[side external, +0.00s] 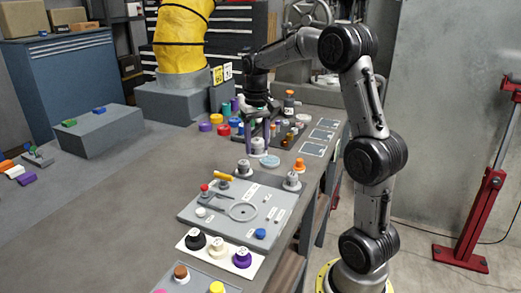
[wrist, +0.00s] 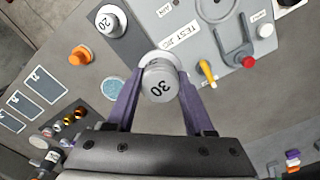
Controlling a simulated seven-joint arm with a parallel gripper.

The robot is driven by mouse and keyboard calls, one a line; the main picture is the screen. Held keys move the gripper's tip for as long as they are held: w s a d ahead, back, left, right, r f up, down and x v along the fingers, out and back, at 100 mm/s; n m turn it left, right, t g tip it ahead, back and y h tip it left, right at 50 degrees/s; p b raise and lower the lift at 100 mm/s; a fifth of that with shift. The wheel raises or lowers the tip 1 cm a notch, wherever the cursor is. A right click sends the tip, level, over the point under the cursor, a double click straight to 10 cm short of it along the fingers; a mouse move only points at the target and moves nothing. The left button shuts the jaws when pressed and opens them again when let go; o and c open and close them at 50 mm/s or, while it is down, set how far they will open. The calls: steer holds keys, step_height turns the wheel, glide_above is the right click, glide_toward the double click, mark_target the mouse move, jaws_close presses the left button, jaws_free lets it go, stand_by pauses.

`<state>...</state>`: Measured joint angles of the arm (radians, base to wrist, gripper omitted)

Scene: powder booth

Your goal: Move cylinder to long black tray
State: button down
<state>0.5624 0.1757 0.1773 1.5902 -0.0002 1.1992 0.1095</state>
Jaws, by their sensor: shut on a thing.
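A silver cylinder marked 30 (wrist: 158,84) sits between the purple fingers of my gripper (wrist: 160,78) in the wrist view. The gripper is shut on it. In the side view, the cylinder (side external: 258,145) shows between the fingers of my gripper (side external: 259,140), low over the bench. A pale round shape shows just behind the cylinder in the wrist view; I cannot tell whether the cylinder touches the bench. A dark tray (wrist: 72,138) with small coloured and metal cylinders lies to the left in the wrist view. In the side view it is partly hidden behind my gripper.
A pale blue disc (side external: 270,160) lies close beside the held cylinder. A silver weight marked 20 (wrist: 110,20) and an orange knob (wrist: 80,56) stand nearby. A grey panel (side external: 235,212) with a ring and switches is in front. Framed cards (side external: 314,149) lie along the bench's right edge.

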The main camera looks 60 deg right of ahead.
steer(key=shift+m, duration=0.7)
steer(key=shift+s+d+f, duration=0.2)
steer(key=shift+d+f, duration=0.65)
steer(key=shift+f, duration=0.9)
steer(key=shift+s+d+f, duration=0.2)
steer(key=shift+d+f, duration=0.6)
steer(key=shift+f, duration=0.9)
steer(key=shift+s+d+f, duration=0.2)
steer(key=shift+d+f, duration=0.65)
steer(key=shift+f, duration=0.9)
steer(key=shift+f, duration=0.65)
steer(key=shift+c, duration=1)
jaws_free()
steer(key=shift+o, duration=1)
